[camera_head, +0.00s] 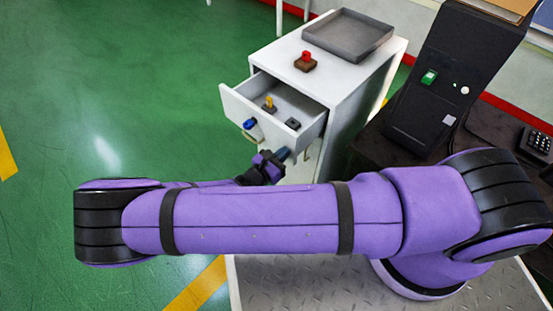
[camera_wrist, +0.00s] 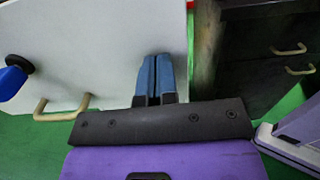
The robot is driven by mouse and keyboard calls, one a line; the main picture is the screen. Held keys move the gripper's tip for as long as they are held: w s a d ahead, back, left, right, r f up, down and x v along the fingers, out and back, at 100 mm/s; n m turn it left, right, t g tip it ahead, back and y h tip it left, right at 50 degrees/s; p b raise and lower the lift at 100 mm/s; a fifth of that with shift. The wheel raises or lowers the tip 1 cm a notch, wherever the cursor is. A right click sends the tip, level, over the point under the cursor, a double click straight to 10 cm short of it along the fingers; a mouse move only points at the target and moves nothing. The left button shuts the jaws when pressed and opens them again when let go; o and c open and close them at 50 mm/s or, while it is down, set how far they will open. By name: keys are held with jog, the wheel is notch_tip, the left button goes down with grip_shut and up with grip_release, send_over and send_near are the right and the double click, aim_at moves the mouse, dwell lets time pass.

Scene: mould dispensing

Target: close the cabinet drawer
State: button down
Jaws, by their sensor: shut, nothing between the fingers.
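The white cabinet (camera_head: 345,120) stands beyond my arm with its top drawer (camera_head: 308,142) pulled out. Inside the drawer lie a yellow-topped piece (camera_head: 269,104) and a small dark piece (camera_head: 293,124). My gripper (camera_head: 282,155) is low by the right end of the drawer front, partly hidden behind my purple arm. In the wrist view, its blue fingers (camera_wrist: 155,78) are together and empty, in front of a white panel (camera_wrist: 110,45). A brass handle (camera_wrist: 62,115) is left of the fingers. Whether the fingertips touch the panel cannot be told.
A grey tray (camera_head: 348,36) and a red-topped piece (camera_head: 306,61) sit on the cabinet top. A blue piece (camera_head: 249,123) is at the drawer front. A dark machine (camera_head: 440,85) stands at the right. Green floor left of the cabinet is clear.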

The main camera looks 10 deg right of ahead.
aim_at(317, 124)
jog(key=x, duration=1.6)
jog(key=shift+w+d, duration=0.1)
jog(key=shift+w+d+r, duration=0.1)
jog(key=shift+w+d, duration=0.1)
jog(key=shift+d, duration=0.25)
jog(key=shift+s+a, duration=0.1)
jog(key=shift+a, duration=0.3)
jog(key=v, duration=1.4)
jog(key=shift+d, duration=0.1)
